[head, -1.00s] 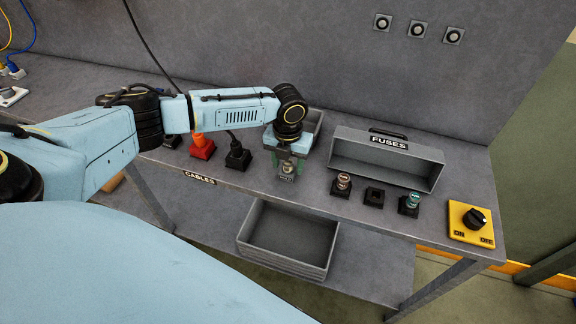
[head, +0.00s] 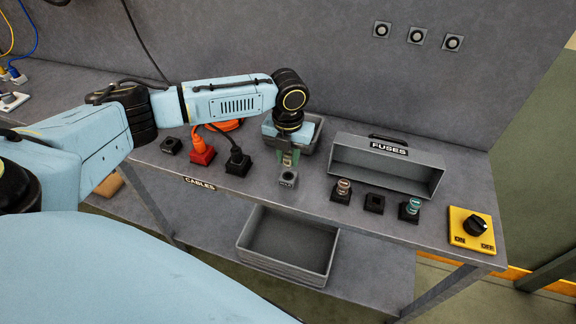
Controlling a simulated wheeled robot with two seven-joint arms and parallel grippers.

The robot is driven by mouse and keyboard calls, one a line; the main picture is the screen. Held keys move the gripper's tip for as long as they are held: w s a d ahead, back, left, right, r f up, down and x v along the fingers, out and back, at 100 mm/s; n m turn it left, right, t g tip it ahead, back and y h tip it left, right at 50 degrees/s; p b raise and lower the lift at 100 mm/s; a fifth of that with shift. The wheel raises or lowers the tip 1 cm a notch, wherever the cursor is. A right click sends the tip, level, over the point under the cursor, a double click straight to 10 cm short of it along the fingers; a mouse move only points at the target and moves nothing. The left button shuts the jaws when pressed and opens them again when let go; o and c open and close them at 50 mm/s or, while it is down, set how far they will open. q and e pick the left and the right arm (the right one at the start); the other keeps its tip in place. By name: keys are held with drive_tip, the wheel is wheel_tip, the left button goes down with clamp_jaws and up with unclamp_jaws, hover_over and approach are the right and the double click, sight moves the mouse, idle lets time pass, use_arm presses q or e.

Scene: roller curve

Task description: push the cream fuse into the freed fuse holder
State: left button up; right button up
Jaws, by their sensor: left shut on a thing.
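My left gripper (head: 288,162) is above and just behind a small grey stand (head: 288,181). It is shut on a small cream piece (head: 287,161), taken to be the cream fuse, mostly hidden between the fingers. The grey stand shows a dark open hole in its top. A black fuse holder (head: 374,203) to the right is empty. On its left a holder carries a cream-brown fuse (head: 343,187), and on its right one carries a teal fuse (head: 411,206). My right gripper is not in view.
A grey FUSES bin (head: 437,183) stands behind the holders. A grey tray (head: 314,142) is behind my gripper. Red (head: 202,153) and black (head: 238,162) plugs sit to the left. A yellow switch box (head: 472,236) is at the right. An open crate (head: 287,273) is on the lower shelf.

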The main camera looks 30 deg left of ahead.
use_arm(q)
wheel_tip(320, 180, up, 5)
drive_tip(key=shift+f, duration=0.15)
drive_tip(key=shift+f+b, duration=0.45)
drive_tip(key=shift+f, duration=0.7)
